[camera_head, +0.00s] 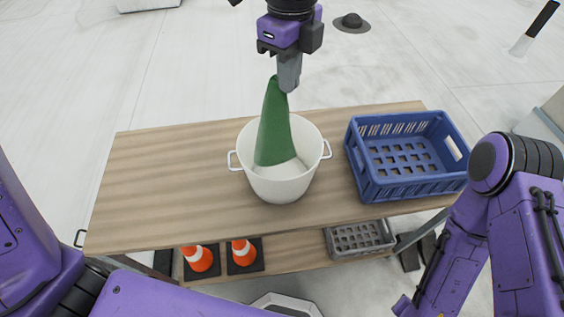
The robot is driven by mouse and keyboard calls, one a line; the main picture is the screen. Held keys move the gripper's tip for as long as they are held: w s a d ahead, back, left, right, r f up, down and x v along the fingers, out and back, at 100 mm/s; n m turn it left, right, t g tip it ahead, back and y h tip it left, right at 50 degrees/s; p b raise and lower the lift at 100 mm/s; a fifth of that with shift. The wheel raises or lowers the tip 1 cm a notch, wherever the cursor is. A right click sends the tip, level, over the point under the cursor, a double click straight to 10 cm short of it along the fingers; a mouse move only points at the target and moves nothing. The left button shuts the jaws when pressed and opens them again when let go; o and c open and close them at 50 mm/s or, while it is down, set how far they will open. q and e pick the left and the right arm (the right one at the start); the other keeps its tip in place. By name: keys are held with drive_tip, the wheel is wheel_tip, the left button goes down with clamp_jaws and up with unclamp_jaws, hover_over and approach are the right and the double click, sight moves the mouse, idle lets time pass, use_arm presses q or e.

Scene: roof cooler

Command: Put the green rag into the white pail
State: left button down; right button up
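The white pail (283,187) stands upright on the wooden bench top, with a small handle at each side of its rim. My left gripper (286,88) is above the pail, fingers pointing down, shut on the top end of the green rag (274,130). The rag hangs in a long cone from the fingertips. Its wide lower end is inside the pail's mouth, against the pale inside. I cannot tell if it touches the bottom. My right arm is at the right edge, and its gripper is out of view.
A blue crate (366,172) stands right of the pail on the bench (170,185). The bench top left of the pail is clear. On the lower shelf are two orange cones (198,259) (243,253) and a grey basket (359,239).

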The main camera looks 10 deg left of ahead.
use_arm(q)
wheel_tip(320, 180, down, 19)
drive_tip(key=b, duration=0.8)
idle(1.7)
drive_tip(key=shift+a, duration=0.1)
drive_tip(key=w+a+f+p, duration=0.1)
drive_tip(key=w+a+f, duration=0.1)
drive_tip(key=w+f, duration=0.2)
drive_tip(key=shift+w+a, duration=0.15)
drive_tip(key=shift+a, duration=0.15)
idle(0.9)
unclamp_jaws()
wheel_tip(320, 180, up, 6)
drive_tip(key=p, duration=0.6)
drive_tip(key=shift+f+p, duration=0.25)
drive_tip(key=shift+p, duration=0.15)
